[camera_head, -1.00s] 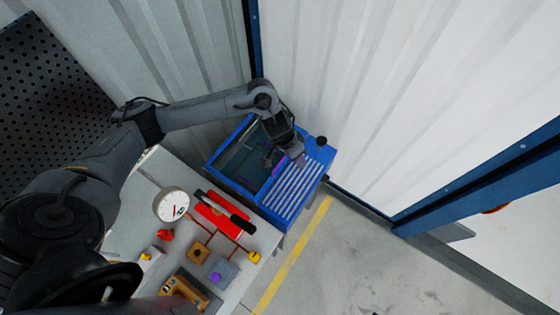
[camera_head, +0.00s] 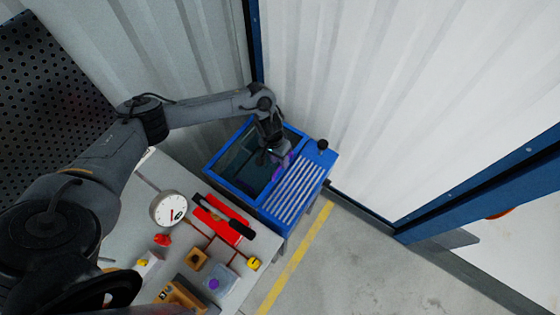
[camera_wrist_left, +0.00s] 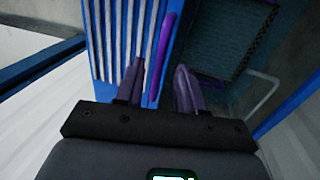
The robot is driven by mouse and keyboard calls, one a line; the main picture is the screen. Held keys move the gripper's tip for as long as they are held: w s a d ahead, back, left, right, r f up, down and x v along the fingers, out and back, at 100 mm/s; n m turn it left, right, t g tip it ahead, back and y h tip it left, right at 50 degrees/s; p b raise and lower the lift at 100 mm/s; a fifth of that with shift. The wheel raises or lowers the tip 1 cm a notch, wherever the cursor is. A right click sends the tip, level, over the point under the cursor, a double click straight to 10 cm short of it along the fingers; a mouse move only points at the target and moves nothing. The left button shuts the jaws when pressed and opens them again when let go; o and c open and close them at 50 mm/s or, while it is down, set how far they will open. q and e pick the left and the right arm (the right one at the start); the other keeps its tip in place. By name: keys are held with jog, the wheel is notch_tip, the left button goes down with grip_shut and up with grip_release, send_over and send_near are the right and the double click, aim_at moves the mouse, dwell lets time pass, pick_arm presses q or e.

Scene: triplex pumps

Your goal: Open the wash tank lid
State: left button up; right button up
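The blue wash tank (camera_head: 214,172) stands against the wall corner. Its lid (camera_head: 238,160) is a dark see-through panel that looks flat in the blue frame. A purple handle (camera_head: 281,168) is by the lid's right side, next to the ribbed drain board (camera_head: 296,190). My left gripper (camera_head: 276,155) is over the handle. In the left wrist view, its two fingers (camera_wrist_left: 160,66) are apart, with the purple handle (camera_wrist_left: 163,50) between them. A gap shows on each side of the handle. My right gripper is not in view.
A grey bench (camera_head: 180,181) beside the tank holds a round gauge (camera_head: 168,208), a red part with a black bar (camera_head: 224,219) and several small parts. A black knob (camera_head: 322,145) stands at the tank's right corner. The floor (camera_head: 350,265) at right is clear.

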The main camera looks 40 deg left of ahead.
pick_arm(q)
jog(key=shift+d+f, duration=0.15)
jog(key=shift+f, duration=0.7)
grip_shut()
